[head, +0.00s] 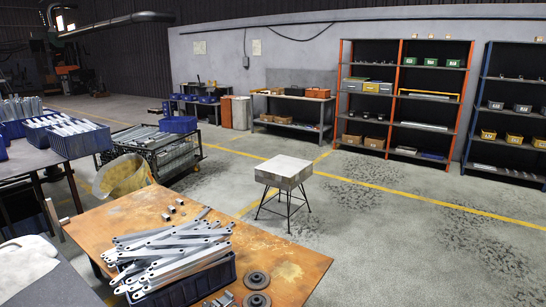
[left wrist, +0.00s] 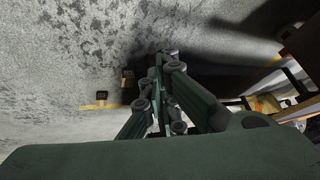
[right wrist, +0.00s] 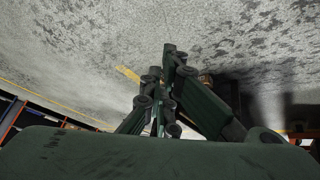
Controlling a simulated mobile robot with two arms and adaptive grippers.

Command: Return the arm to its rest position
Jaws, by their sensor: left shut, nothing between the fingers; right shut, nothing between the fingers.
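My left gripper (left wrist: 160,75) shows in the left wrist view with its dark green fingers together and nothing between them. Grey speckled floor lies beyond it. My right gripper (right wrist: 168,75) shows in the right wrist view, also shut and empty, over bare floor. Neither gripper shows in the head view. In the head view a wooden table (head: 290,245) stands at the front. A dark blue crate (head: 190,288) on it holds a pile of galvanized brackets (head: 165,250).
Dark round discs (head: 257,280) and small metal pieces lie on the table. A small square stool (head: 283,172) stands behind it on open floor. A cart (head: 155,150) and another table with blue bins (head: 75,140) stand at left. Shelves (head: 400,95) line the back wall.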

